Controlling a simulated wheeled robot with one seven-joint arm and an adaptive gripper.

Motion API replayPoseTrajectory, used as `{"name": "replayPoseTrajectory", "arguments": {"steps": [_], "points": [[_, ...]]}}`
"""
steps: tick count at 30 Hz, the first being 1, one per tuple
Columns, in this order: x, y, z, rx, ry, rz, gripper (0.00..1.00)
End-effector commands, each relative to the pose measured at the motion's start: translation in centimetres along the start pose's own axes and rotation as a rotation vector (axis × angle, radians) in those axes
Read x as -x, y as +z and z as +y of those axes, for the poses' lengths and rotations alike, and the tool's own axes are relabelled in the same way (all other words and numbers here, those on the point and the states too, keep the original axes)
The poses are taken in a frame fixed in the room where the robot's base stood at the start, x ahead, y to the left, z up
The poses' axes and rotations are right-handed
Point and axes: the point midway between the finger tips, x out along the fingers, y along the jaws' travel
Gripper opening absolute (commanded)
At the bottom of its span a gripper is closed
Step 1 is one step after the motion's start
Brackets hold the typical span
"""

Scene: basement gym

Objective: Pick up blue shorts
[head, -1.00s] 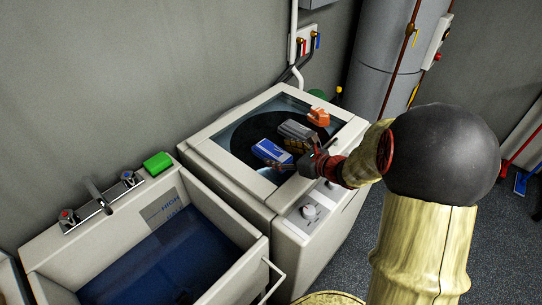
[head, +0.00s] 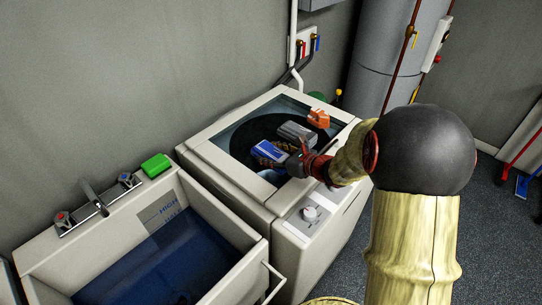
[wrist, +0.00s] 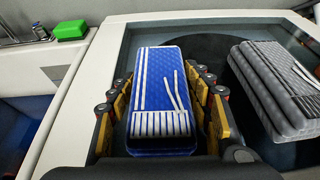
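The blue shorts (head: 269,151) are a folded blue bundle with white stripes, on the glass-topped lid of the white washer. They also show in the wrist view (wrist: 163,85), centred between the fingers. My gripper (wrist: 165,78) is open, with one finger on the left side of the bundle and one on the right. Narrow gaps seem to show beside the bundle; I cannot tell whether either finger touches it. In the head view my gripper (head: 283,160) is low over the washer top and partly hides the near side of the bundle.
A folded grey bundle (head: 297,132) lies close on the right, also in the wrist view (wrist: 275,85). An orange item (head: 318,118) is behind it. The washer (head: 300,244) adjoins a sink (head: 108,220) on the left, with a green block (head: 156,165) on its rim.

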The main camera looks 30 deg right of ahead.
Motion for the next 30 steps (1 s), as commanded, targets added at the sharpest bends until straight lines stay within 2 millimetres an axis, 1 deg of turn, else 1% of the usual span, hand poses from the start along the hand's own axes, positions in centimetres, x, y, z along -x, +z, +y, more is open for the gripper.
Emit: {"name": "replayPoseTrajectory", "arguments": {"steps": [1,14,23,26,30], "points": [[0.0,0.0,0.0,0.000,0.000,0.000,0.45],[0.0,0.0,0.0,0.000,0.000,0.000,0.21],[0.1,0.3,0.0,0.001,0.000,-0.001,0.21],[0.4,0.9,0.0,0.001,0.000,-0.001,0.21],[1.1,2.6,0.0,0.002,-0.001,-0.001,0.21]]}}
